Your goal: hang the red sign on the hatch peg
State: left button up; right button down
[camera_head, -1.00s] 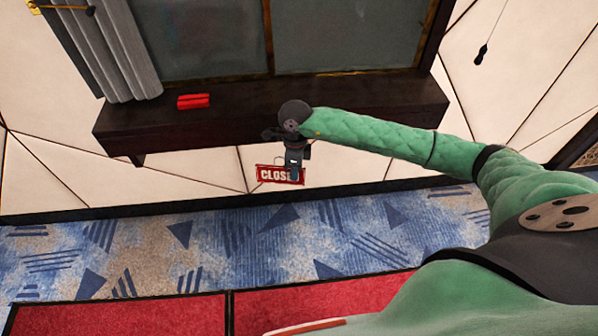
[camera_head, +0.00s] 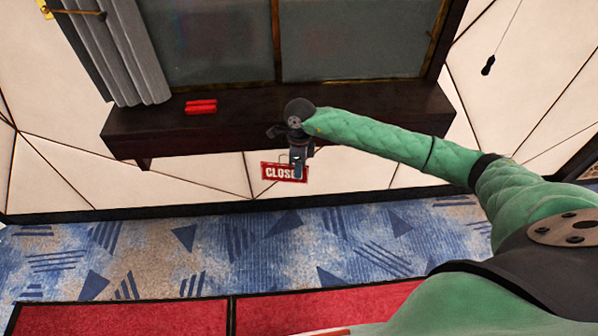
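The red sign (camera_head: 271,171) has white lettering that reads "CLOS" before my gripper covers its right part. A thin loop shows at its top edge. My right gripper (camera_head: 298,174) points down in front of the dark ledge, with its fingers over the sign's right part. It appears shut on the sign, which moves with it. The finger gap itself is too small to see. The hatch window (camera_head: 350,45) with its dark wooden ledge (camera_head: 190,137) stands behind. I cannot make out a peg for certain. My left gripper is not in view.
A red object (camera_head: 201,106) lies on the ledge's left part. A grey curtain (camera_head: 125,60) with a brass fitting (camera_head: 45,10) is at the upper left. A dark pull (camera_head: 488,66) hangs on a cord at right. Blue patterned carpet (camera_head: 210,240) in front is clear.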

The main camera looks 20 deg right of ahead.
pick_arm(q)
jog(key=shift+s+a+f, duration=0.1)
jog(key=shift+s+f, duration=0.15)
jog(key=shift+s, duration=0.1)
pick_arm(e)
jog(key=shift+w+d, duration=0.15)
jog(key=shift+w, duration=0.4)
jog(key=shift+w+d, duration=0.15)
jog(key=shift+w, duration=0.35)
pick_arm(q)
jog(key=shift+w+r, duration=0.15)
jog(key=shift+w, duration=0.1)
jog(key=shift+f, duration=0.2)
pick_arm(e)
jog(key=shift+f, duration=0.1)
pick_arm(q)
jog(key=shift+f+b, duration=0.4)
jog(key=shift+b, duration=0.15)
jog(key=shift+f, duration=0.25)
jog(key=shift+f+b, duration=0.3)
jog(key=shift+b, duration=0.2)
pick_arm(e)
jog(key=shift+w+d, duration=0.1)
jog(key=shift+w, duration=0.2)
